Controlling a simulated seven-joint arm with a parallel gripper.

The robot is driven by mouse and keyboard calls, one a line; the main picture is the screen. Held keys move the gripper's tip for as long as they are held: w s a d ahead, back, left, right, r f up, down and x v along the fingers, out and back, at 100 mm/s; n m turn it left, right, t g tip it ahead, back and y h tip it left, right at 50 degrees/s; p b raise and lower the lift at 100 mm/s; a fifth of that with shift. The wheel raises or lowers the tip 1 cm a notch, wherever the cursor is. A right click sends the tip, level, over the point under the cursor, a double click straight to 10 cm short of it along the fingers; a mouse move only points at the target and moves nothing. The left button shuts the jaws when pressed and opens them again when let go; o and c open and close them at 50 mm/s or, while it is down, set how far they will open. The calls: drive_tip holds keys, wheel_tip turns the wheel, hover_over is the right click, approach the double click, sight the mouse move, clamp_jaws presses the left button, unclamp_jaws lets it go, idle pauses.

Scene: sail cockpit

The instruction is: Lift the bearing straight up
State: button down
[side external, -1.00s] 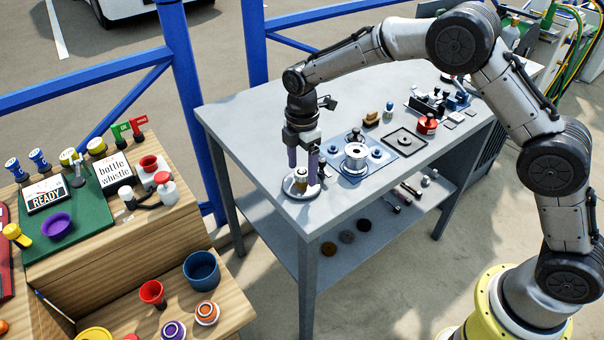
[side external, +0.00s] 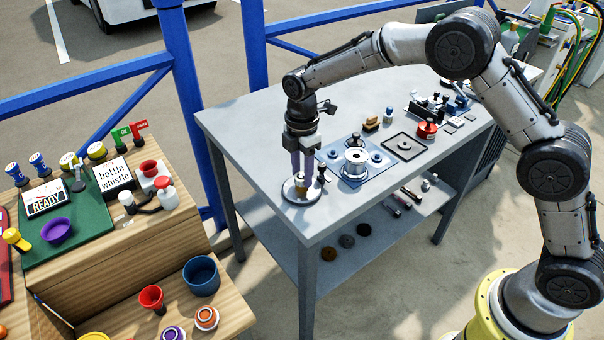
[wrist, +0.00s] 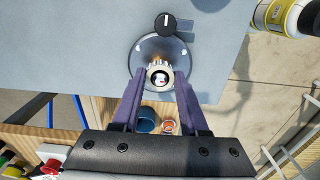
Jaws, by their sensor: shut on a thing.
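The bearing (wrist: 160,76) is a small metallic ring with a dark centre, seen from above in the wrist view. In the side view the bearing (side external: 301,190) is a small brownish shape low between the fingers. It is at a round silver dish (side external: 288,190) near the table's front left corner, which also shows in the wrist view (wrist: 146,50). My gripper (side external: 302,178) points straight down with its purple fingers shut on the bearing from both sides. The fingers partly hide it in the side view, and I cannot tell whether it still touches the dish.
A black-knobbed tool (side external: 322,172) stands close beside the dish. A blue plate (side external: 330,157) with a silver spool (side external: 356,160) lies to the right, then a dark square tray (side external: 404,146) and a red pot (side external: 427,129). The table (side external: 250,130) is bare behind and left of my gripper.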

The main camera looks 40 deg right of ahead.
drive_tip(key=shift+r, duration=0.65)
wheel_tip(320, 180, up, 2)
drive_tip(key=shift+s+r, duration=0.15)
drive_tip(key=shift+r, duration=0.05)
drive_tip(key=s+d+r, duration=0.3)
drive_tip(key=s+r, duration=0.6)
drive_tip(key=s, duration=0.4)
drive_tip(key=shift+s+d+r, duration=0.15)
drive_tip(key=shift+d, duration=0.05)
drive_tip(key=shift+r, duration=2)
